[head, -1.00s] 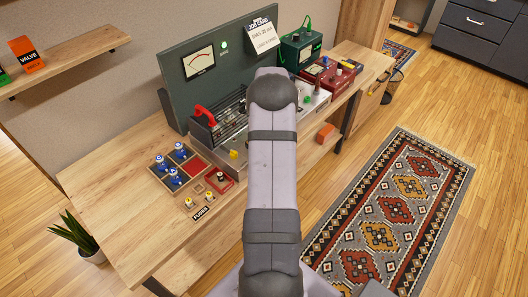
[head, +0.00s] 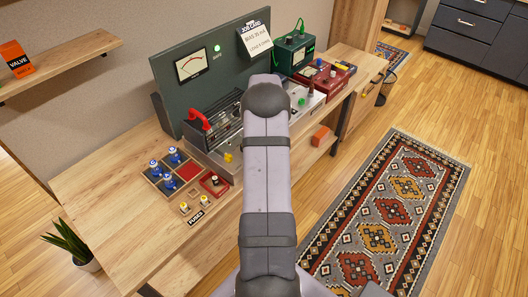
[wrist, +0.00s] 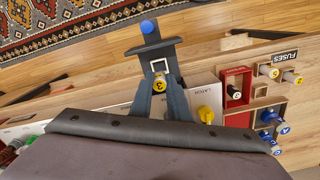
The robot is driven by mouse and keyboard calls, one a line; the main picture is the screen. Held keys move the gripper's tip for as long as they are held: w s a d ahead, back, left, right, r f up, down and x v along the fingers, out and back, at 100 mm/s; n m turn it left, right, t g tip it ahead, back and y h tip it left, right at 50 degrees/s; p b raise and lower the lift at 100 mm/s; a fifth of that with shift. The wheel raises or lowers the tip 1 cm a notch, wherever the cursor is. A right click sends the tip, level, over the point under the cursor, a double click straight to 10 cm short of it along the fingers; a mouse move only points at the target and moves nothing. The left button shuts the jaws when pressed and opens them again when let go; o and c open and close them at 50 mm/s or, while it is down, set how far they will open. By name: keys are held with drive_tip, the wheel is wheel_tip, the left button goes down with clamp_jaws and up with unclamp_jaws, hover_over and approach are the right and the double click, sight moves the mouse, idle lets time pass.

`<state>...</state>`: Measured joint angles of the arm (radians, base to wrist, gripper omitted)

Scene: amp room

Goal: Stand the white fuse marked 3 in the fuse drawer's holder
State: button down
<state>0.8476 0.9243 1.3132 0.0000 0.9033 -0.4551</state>
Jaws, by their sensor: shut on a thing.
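In the wrist view, my gripper (wrist: 160,90) is shut on a fuse (wrist: 159,85) whose yellow end cap shows a 3. The cap faces the camera; the rest of the fuse is mostly hidden. Just beyond the fingertips is a dark grey drawer-like piece (wrist: 148,50) with a blue knob (wrist: 148,27). A pale square frame (wrist: 159,65) on it looks like the holder. The fuse appears in line with this frame, but I cannot tell whether it touches. In the head view my own arm hides the gripper, fuse and drawer.
A red tray (head: 212,190) holds a dark fuse. Two yellow-capped fuses (wrist: 275,72) stand near the FUSES label (head: 195,219), beside several blue-capped valves (head: 166,181). A yellow knob (wrist: 206,114) sits close to my gripper on the amp panel. Bare table lies at the left.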

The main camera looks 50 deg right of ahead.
drive_tip(key=shift+f+b, duration=1)
drive_tip(key=shift+f, duration=0.65)
drive_tip(key=shift+f+b, duration=0.75)
drive_tip(key=shift+f, duration=0.8)
idle(1.5)
drive_tip(key=c, duration=1.6)
unclamp_jaws()
drive_tip(key=shift+r+b, duration=1)
drive_tip(key=shift+r, duration=2.7)
